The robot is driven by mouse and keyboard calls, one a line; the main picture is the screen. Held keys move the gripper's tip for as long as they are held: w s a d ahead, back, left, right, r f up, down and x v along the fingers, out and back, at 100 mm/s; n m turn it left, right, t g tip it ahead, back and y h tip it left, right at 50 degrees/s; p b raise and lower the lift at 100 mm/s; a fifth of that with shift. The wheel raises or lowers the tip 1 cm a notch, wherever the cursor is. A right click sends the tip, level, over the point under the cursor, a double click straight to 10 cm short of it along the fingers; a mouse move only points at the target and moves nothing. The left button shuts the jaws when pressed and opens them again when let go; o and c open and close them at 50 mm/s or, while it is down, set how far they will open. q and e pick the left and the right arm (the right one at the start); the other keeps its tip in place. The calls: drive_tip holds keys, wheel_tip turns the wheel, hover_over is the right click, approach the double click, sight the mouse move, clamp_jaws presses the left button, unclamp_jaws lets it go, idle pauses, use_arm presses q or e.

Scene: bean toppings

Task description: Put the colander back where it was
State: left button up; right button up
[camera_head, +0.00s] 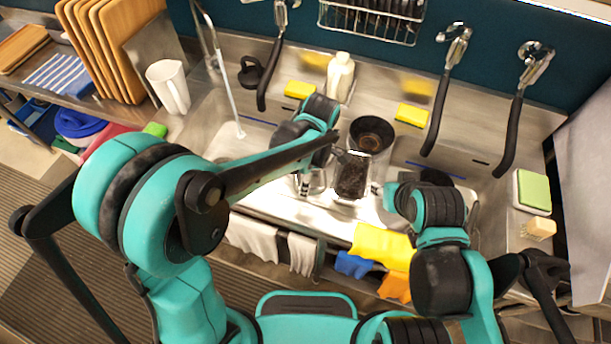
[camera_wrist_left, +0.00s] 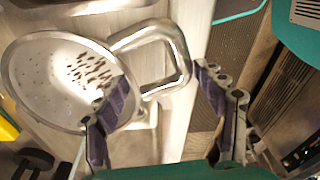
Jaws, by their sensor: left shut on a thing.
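The metal colander (camera_wrist_left: 42,85), a round perforated bowl with several dark bits inside, is at the left of the left wrist view. Its looped metal handle reaches to the right, at the fingertips of my left gripper (camera_wrist_left: 160,82).
A dark-filled rectangular container (camera_head: 352,177) and a round pot with dark contents (camera_head: 371,134) stand between the grippers. A white bottle (camera_head: 340,76) and yellow sponges (camera_head: 411,115) are along the back. Cloths (camera_head: 382,246) hang at the front edge.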

use_arm(q)
drive_tip(key=shift+f+b, duration=0.5)
drive_tip(key=shift+f, duration=0.15)
drive_tip(key=o, duration=1.9)
drive_tip(key=shift+r, duration=0.15)
wheel_tip(320, 180, up, 12)
drive_tip(key=d, duration=0.2)
drive_tip(key=s+a+f+m+t+b, duration=0.3)
drive_tip(key=s+a+m, duration=0.1)
drive_tip(key=a+m, duration=0.4)
drive_tip(key=s+a+f+m+t+h+b, duration=0.1)
drive_tip(key=s+a+f+m+t+b, duration=0.2)
drive_tip(key=a+m, duration=0.6)
drive_tip(key=shift+s+a+f+t, duration=0.75)
drive_tip(key=shift+s+t, duration=0.05)
drive_tip(key=shift+s, duration=0.1)
